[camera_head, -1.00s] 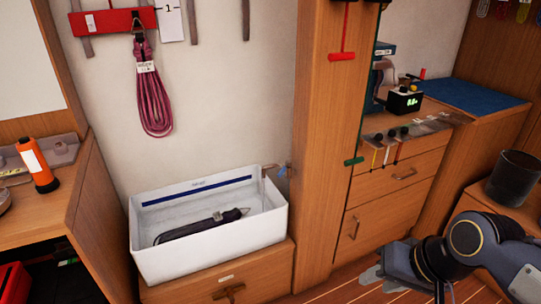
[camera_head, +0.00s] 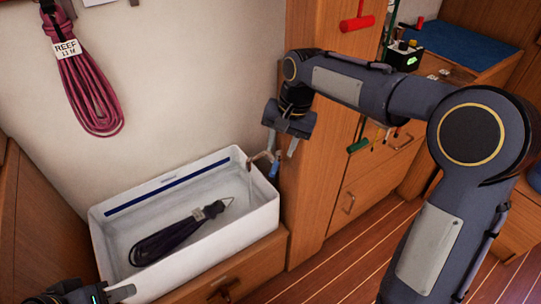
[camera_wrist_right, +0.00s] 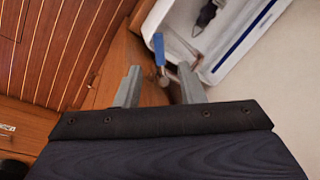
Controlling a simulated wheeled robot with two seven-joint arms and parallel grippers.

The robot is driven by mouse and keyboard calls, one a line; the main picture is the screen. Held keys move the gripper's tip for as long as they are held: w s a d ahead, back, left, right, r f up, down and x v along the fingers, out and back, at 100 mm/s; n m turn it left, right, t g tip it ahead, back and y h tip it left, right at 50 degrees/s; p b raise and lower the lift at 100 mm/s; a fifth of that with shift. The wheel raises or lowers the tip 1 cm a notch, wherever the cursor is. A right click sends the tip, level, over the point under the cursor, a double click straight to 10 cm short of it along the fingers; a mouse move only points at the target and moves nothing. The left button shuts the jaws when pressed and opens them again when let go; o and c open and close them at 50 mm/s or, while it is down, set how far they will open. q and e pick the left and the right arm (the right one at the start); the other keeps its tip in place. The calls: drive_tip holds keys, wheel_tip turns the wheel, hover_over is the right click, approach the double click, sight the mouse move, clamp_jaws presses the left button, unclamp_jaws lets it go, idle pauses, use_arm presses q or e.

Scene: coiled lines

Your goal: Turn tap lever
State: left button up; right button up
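The tap (camera_head: 260,156) is a thin copper-coloured spout at the right rim of the white basin (camera_head: 182,246). Its blue lever (camera_head: 274,169) hangs beside the basin's right end. My right gripper (camera_head: 281,150) points down just above the tap. In the right wrist view the gripper (camera_wrist_right: 159,70) is open, and the blue lever (camera_wrist_right: 159,48) shows in the gap between its fingers, a little beyond the tips. I cannot tell if a finger touches the tap. My left gripper (camera_head: 92,294) is at the lower left edge, partly cut off; its opening is unclear.
A dark coiled line (camera_head: 172,236) lies in the basin. A pink coiled line (camera_head: 85,85) hangs on the wall at the left. A wooden post (camera_head: 300,205) stands close to the right of the tap. A red T-handle (camera_head: 357,22) hangs further right.

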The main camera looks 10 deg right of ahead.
sight(274, 169)
drive_tip(key=b+x, duration=0.1)
drive_tip(key=x, duration=0.6)
drive_tip(key=shift+f, duration=0.25)
clamp_jaws()
